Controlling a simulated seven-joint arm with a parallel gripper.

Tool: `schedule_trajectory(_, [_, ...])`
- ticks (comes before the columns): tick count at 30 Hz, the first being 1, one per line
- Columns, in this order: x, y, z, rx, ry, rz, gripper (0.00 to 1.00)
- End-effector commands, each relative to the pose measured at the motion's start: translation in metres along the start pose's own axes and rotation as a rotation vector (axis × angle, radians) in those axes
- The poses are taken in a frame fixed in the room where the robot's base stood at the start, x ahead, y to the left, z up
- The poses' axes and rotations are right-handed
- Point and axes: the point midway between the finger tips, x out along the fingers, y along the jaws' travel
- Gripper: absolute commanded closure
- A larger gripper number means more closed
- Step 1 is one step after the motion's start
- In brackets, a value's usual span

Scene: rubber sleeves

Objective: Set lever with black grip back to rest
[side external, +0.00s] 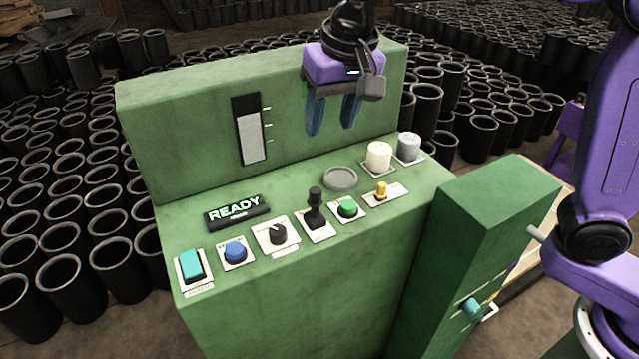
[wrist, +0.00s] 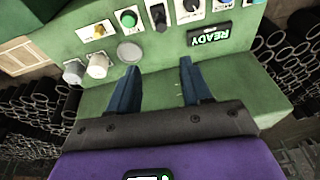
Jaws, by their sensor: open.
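The lever with a black grip (side external: 315,207) stands on a white plate on the green console's sloped panel, between a black knob and a green button. It looks roughly upright; its exact tilt is hard to tell. In the wrist view the lever (wrist: 159,18) shows near the top edge, beyond my fingertips. My gripper (side external: 333,130) is open and empty, with blue fingers pointing down above the back of the panel. It is behind and above the lever, apart from it. In the wrist view the gripper's fingers (wrist: 160,66) are spread with nothing between them.
Near the lever are a black knob (side external: 277,235), a green button (side external: 347,208), a yellow toggle (side external: 381,190) and a READY display (side external: 236,212). White (side external: 379,156) and grey (side external: 409,147) cylinders stand at the panel's right. A green cabinet (side external: 490,235) adjoins it. Air above the panel is clear.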

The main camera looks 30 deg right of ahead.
Motion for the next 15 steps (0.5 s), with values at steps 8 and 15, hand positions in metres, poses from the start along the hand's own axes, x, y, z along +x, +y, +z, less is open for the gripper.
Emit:
schedule_trajectory(8, [0.003,-0.01,-0.025,0.28,-0.188,0.06,0.51])
schedule_trajectory(15, [0.006,-0.011,-0.028,0.338,-0.233,0.074,0.51])
